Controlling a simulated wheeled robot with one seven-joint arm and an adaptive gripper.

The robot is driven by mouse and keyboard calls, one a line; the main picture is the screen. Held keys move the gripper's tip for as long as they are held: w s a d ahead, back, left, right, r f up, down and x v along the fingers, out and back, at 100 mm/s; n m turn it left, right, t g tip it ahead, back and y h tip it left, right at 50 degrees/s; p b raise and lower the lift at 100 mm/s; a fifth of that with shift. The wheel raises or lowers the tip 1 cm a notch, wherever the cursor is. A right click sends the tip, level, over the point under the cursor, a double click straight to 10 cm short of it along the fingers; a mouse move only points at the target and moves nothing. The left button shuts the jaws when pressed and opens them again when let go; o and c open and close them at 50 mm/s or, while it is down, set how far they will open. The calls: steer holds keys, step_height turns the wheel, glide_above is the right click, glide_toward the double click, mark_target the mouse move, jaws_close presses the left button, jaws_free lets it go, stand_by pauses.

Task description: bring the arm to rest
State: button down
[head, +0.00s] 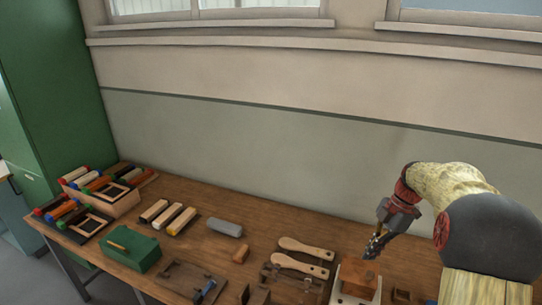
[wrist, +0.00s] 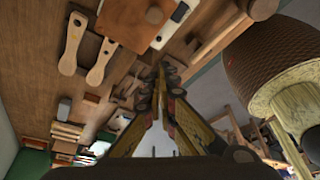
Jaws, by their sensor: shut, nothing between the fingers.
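My gripper (head: 373,245) is at the right of the head view, above and close to a wooden block on a white base (head: 355,280). In the wrist view my gripper (wrist: 172,70) has its fingers together at the tips, with nothing between them. My arm (head: 450,190) reaches in from the right side of the head view. Whether the fingertips touch the block cannot be told; in the wrist view the block (wrist: 135,20) appears beyond and left of the fingertips.
The wooden table (head: 200,228) holds two wooden paddles (head: 302,265), a grey cylinder (head: 225,227), a green box (head: 132,250), several brush blocks (head: 168,217) and a tray (head: 118,207) of coloured rolls. A green cabinet (head: 60,90) stands at the left. A wall runs behind the table.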

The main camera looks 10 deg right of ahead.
step_height(320, 180, down, 3)
steer(key=s+m+h, duration=0.1)
steer(key=s+m, duration=0.2)
steer(key=m, duration=0.8)
steer(key=s+a+r+m+t+h, duration=0.1)
steer(key=s+a+r+m+t, duration=0.1)
steer(key=s+a+r, duration=0.2)
steer(key=s+a+r+m+t+h, duration=0.1)
steer(key=s+a+r+m+t, duration=0.1)
steer(key=s+a+r, duration=0.3)
steer(key=s+a+r+m+t+h, duration=0.1)
steer(key=s+a+r+m, duration=0.2)
steer(key=s+a, duration=0.7)
steer(key=a+r, duration=0.1)
steer(key=a, duration=0.2)
steer(key=shift+a+r+m+t, duration=0.3)
steer(key=shift+a+r+t, duration=0.05)
steer(key=shift+a+t, duration=0.05)
steer(key=shift+d, duration=0.1)
